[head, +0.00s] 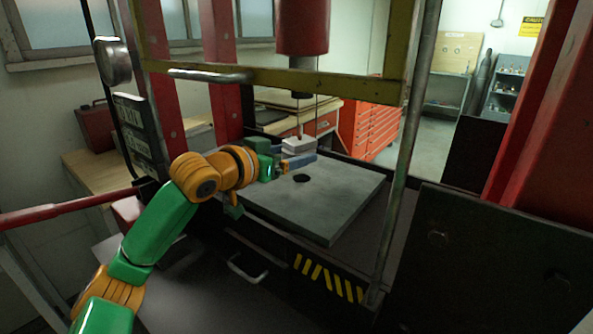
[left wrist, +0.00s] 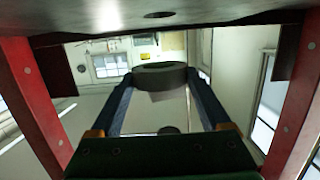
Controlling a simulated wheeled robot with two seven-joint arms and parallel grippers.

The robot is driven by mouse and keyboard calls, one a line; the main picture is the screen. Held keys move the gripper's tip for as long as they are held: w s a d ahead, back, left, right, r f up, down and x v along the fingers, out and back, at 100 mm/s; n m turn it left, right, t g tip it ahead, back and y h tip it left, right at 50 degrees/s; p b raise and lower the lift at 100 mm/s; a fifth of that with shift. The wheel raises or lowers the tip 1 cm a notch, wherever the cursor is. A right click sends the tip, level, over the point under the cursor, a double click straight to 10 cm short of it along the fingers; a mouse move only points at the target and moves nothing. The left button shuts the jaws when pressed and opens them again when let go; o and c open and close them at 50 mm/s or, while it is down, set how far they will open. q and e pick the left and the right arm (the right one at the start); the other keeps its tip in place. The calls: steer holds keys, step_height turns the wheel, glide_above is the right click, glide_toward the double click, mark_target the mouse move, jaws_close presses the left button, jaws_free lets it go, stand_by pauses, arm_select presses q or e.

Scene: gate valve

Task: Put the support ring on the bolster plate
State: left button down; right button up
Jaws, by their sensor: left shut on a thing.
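The support ring (left wrist: 160,75) is a grey round piece between the two blue fingers of my left gripper (left wrist: 160,88), which is shut on it. In the head view the left gripper (head: 289,153) reaches in over the back left part of the bolster plate (head: 325,205). The ring shows there as a pale piece (head: 298,145), partly hidden by the near finger. The plate is a flat grey slab with a dark round hole, in front of the ring. In the left wrist view a gap shows between ring and plate (left wrist: 215,20). My right gripper is out of view.
The red press cylinder (head: 302,28) and its thin rod hang above the ring. A yellow crossbar (head: 290,80) and a grey upright post (head: 407,150) stand in front. Red frame columns (head: 215,65) flank the plate. Most of the plate top is clear.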

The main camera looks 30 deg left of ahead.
mark_target(295, 174)
arm_select(q)
steer(key=shift+w+a+f, duration=0.15)
steer(key=shift+w+f, duration=0.5)
steer(key=shift+f, duration=0.1)
steer(key=f, duration=0.2)
steer(key=f+p, duration=0.1)
steer(key=f, duration=0.1)
steer(key=shift+w+f, duration=0.1)
steer(key=shift+w, duration=0.3)
